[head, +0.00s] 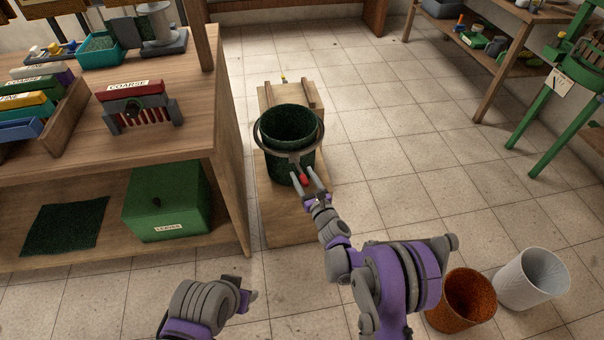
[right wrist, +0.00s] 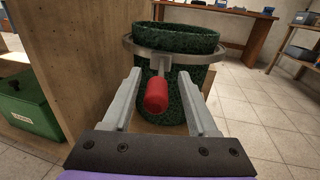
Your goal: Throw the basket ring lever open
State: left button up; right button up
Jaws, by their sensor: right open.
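A dark green basket (head: 290,124) stands on a low wooden stand (head: 283,216), with a grey metal ring (head: 318,139) around its upper part. The ring also shows in the right wrist view (right wrist: 136,52). A lever with a red grip (right wrist: 156,95) hangs from the front of the ring; the red grip shows small in the head view (head: 303,180). My right gripper (head: 308,180) is open, its two fingers on either side of the red grip, with gaps visible on both sides. My left gripper (head: 244,287) is low in the head view, apart from the basket; its jaws are not clear.
A wooden workbench (head: 221,110) stands to the left, with a green box (head: 167,203) on its lower shelf. A rust-coloured bin (head: 466,300) and a white bin (head: 532,279) stand at lower right. Tiled floor (head: 400,150) is clear right of the stand.

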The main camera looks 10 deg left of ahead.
pick_arm(q)
jog(key=shift+r, duration=0.2)
pick_arm(e)
jog(key=v, duration=0.9)
jog(key=shift+s+d, duration=0.2)
jog(key=shift+s, duration=0.1)
jog(key=s+d+r+n+g, duration=0.45)
jog(key=s+r+n, duration=0.35)
jog(key=r+n, duration=0.5)
jog(key=s+d+f+n+g+h, duration=0.1)
jog(key=s+d+n+g+h, duration=0.15)
jog(key=s+d+n, duration=0.45)
jog(key=s+d+f+n+g+h+p, duration=0.15)
jog(key=s+d+n+h, duration=0.35)
jog(key=s, duration=0.5)
jog(key=s+d+f+n+g+h+b, duration=0.1)
jog(key=s+d+f+n+g+h, duration=0.1)
jog(key=s+d+n, duration=0.4)
pick_arm(q)
notch_tip(320, 180, up, 21)
jog(key=w+t+p, duration=0.1)
jog(key=p, duration=1.7)
jog(key=shift+w, duration=0.35)
pick_arm(e)
notch_tip(320, 180, up, 20)
jog(key=d+m, duration=0.1)
jog(key=shift+w+m+t, duration=0.2)
jog(key=shift+m+t, duration=0.1)
jog(key=shift+t, duration=0.15)
